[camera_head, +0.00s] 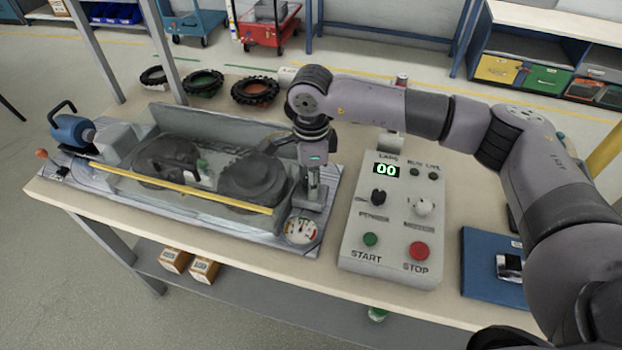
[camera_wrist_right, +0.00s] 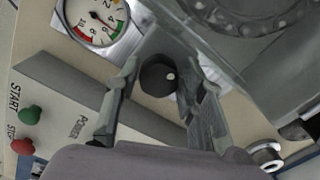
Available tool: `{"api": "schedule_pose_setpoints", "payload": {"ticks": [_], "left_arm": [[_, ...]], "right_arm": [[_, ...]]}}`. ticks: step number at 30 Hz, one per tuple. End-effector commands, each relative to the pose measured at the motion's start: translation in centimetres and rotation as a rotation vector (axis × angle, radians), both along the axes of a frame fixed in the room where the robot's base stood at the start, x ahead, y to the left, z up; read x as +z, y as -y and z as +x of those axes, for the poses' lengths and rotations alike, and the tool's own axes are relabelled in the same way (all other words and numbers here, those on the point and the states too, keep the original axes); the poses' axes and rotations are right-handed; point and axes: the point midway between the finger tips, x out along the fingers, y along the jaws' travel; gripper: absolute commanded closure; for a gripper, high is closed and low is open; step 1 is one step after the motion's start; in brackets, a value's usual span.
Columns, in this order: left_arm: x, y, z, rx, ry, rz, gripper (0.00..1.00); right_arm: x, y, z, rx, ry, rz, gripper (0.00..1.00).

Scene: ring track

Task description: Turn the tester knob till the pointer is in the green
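The tester (camera_head: 270,222) is a long grey trough machine on the table. Its white dial gauge (camera_head: 300,231) is at the near right corner and also shows in the right wrist view (camera_wrist_right: 95,20), with green and red bands; the pointer is too small to read surely. My right gripper (camera_head: 312,196) points down over the tester's right end. In the wrist view its fingers (camera_wrist_right: 158,85) are apart, on either side of the knob; contact is unclear. My left gripper is not in view.
A control box (camera_head: 350,235) with a 00 display, knobs and START and STOP buttons stands right of the tester. A blue folder-like item (camera_head: 482,265) lies further right. Several black rings (camera_head: 204,82) lie behind the tester. A yellow bar (camera_head: 180,187) runs along its front.

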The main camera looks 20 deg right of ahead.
Motion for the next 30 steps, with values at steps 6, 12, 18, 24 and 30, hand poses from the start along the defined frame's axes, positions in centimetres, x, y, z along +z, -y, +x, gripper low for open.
{"api": "schedule_pose_setpoints", "payload": {"ticks": [6, 12, 18, 24, 30], "left_arm": [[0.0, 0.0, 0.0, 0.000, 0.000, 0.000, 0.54], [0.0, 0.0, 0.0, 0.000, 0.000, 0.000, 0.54], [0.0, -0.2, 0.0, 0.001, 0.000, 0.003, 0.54], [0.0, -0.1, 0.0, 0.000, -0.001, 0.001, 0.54], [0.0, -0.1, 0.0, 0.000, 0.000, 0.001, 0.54]], "right_arm": [[-0.1, 0.0, 0.0, 0.000, -0.001, 0.000, 0.47], [-0.1, 0.0, -0.1, 0.000, -0.002, 0.000, 0.47], [0.7, -0.1, 0.0, 0.000, -0.001, 0.001, 0.47], [4.4, -0.1, 0.0, 0.000, 0.002, 0.002, 0.47], [8.6, -0.1, 0.0, 0.000, 0.001, 0.001, 0.47]]}}
